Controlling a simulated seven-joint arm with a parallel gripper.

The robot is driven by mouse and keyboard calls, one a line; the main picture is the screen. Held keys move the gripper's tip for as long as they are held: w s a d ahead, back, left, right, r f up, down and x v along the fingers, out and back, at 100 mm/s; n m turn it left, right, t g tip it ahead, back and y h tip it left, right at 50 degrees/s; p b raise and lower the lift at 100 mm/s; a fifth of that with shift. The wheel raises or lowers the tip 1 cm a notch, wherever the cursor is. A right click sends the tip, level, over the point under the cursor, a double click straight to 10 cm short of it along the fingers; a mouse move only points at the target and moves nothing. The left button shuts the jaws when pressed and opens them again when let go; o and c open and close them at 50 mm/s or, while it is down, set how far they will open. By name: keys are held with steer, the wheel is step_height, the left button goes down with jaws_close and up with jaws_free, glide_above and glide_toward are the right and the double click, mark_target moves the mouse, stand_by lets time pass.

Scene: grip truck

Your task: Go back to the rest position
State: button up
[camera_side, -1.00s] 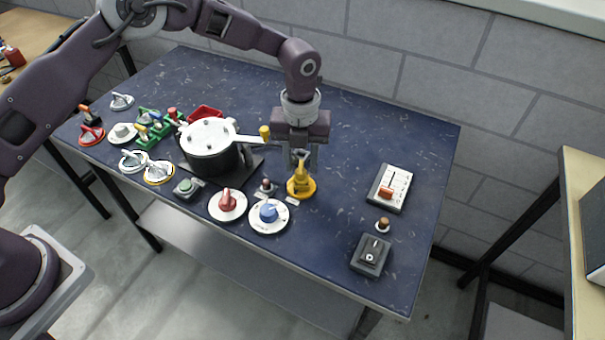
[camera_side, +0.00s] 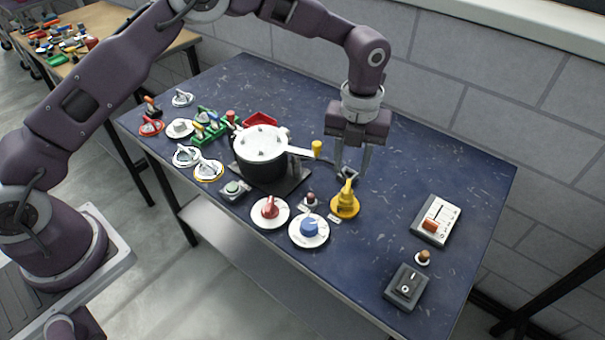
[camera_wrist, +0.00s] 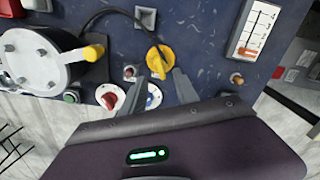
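My gripper (camera_side: 352,172) points down over the blue table, with its two fingers apart and nothing between them. Below it and slightly nearer the camera is a yellow knob (camera_side: 345,203), standing upright and apart from the fingers. In the wrist view, the two fingers (camera_wrist: 166,72) reach up toward the yellow knob (camera_wrist: 160,60), with a gap between them.
A silver-lidded pot (camera_side: 262,150) with a yellow-tipped handle stands left of my gripper. A red knob (camera_side: 270,211) and a blue knob (camera_side: 309,228) sit in front. A slider box (camera_side: 436,221) and a switch box (camera_side: 405,288) are at right. The table's back right is clear.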

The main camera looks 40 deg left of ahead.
steer(key=s+a+r+n+t, duration=0.1)
steer(key=s+a+r+n, duration=0.25)
steer(key=r, duration=0.25)
steer(key=s+a+r+n+t, duration=0.1)
steer(key=s+a+r+n, duration=0.2)
steer(key=r+n, duration=0.3)
steer(key=s+a+r+n+t, duration=0.1)
steer(key=s+a+r+n, duration=0.25)
steer(key=r, duration=0.35)
steer(key=s+a+r+n+t, duration=0.1)
steer(key=s+a+n, duration=0.2)
steer(key=s+n, duration=0.6)
steer(key=s+a+r+n+t, duration=0.1)
steer(key=s+a+n, duration=0.2)
steer(key=s+n, duration=0.6)
steer(key=s, duration=0.3)
steer(key=shift+s+a+n+t, duration=0.3)
steer(key=shift+s+a, duration=0.1)
